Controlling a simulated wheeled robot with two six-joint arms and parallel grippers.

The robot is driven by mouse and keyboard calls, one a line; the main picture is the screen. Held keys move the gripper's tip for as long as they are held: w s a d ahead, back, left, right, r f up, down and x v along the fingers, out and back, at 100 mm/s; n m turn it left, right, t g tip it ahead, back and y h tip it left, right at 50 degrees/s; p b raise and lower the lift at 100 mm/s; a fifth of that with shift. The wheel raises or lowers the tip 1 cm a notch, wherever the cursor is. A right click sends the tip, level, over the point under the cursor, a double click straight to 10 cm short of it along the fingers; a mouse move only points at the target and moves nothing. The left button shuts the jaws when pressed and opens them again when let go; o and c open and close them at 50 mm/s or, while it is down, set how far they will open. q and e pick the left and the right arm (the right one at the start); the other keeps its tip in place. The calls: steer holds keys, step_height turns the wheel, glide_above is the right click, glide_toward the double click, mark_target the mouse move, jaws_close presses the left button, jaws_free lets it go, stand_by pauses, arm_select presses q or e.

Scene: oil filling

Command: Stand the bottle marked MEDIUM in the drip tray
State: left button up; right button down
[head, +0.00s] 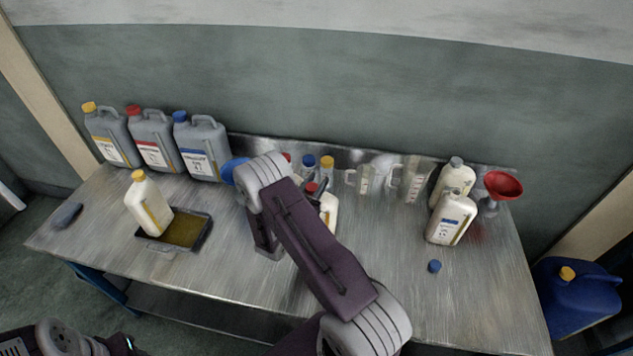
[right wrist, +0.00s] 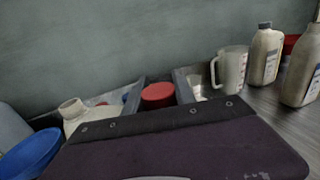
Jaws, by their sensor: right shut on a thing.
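The drip tray (head: 206,236) is a dark shallow tray with yellowish oil on the left part of the bench. A cream bottle with a yellow cap (head: 148,205) stands upright in its left side. My right gripper (head: 318,191) is mostly hidden behind my arm at the middle of the bench. I cannot read which bottle is marked MEDIUM. My left gripper is out of view.
Several grey canisters (head: 157,140) stand at the back left. Clear measuring jugs (head: 414,182), two cream bottles (head: 451,218) and a red funnel (head: 503,186) stand at the right. A blue funnel (head: 233,171) lies behind my arm. A loose blue cap (head: 434,266) lies at front right.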

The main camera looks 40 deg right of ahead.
steer(key=c, duration=1)
jaws_free()
steer(key=shift+s, duration=0.1)
steer(key=shift+c, duration=0.2)
steer(key=shift+a, duration=0.15)
